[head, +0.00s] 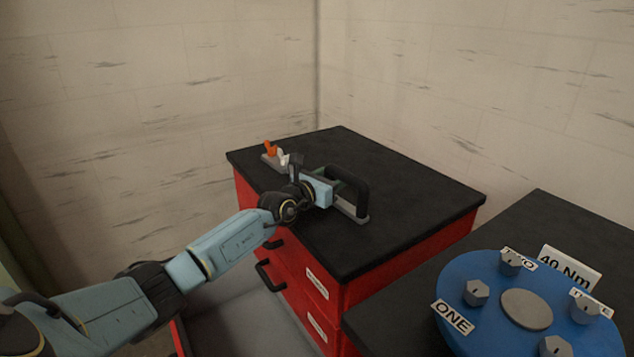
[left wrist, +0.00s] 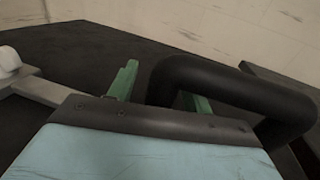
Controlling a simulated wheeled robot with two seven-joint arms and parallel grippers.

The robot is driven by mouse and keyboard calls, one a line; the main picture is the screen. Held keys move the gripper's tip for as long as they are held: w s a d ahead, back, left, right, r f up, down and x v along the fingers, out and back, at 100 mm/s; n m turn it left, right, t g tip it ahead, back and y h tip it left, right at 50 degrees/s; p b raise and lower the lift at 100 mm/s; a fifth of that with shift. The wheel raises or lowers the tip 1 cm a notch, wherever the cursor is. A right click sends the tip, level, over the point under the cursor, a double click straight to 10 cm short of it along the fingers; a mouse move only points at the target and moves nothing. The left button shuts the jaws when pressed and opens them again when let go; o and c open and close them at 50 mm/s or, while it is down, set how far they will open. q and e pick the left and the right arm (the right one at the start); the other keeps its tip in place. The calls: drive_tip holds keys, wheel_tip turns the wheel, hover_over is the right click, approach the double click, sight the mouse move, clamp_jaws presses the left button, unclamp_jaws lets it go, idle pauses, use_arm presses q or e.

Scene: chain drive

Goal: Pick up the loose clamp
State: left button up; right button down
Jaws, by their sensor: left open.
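The clamp lies on the black top of a red cabinet. Its thick black handle (head: 350,181) arches over a grey plate (head: 354,213) in the head view. An orange part (head: 269,148) and a white part sit at the far left end; my gripper hides the middle, so I cannot tell fully how the ends join. My left gripper (head: 331,192) is open at the handle. In the left wrist view its green fingertips (left wrist: 160,88) show on either side of the near-left leg of the handle (left wrist: 205,82). Contact cannot be told. My right gripper is not in view.
The red cabinet (head: 400,262) has a black top (head: 410,185) with free room behind and right of the clamp. A second dark bench at the lower right carries a blue disc (head: 457,290) with several bolts and a "40 Nm" sign (head: 569,269). Walls stand behind.

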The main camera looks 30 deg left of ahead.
use_arm(q)
drive_tip(key=shift+c, duration=0.3)
clamp_jaws()
drive_tip(key=shift+r, duration=0.1)
drive_tip(key=shift+r, duration=0.1)
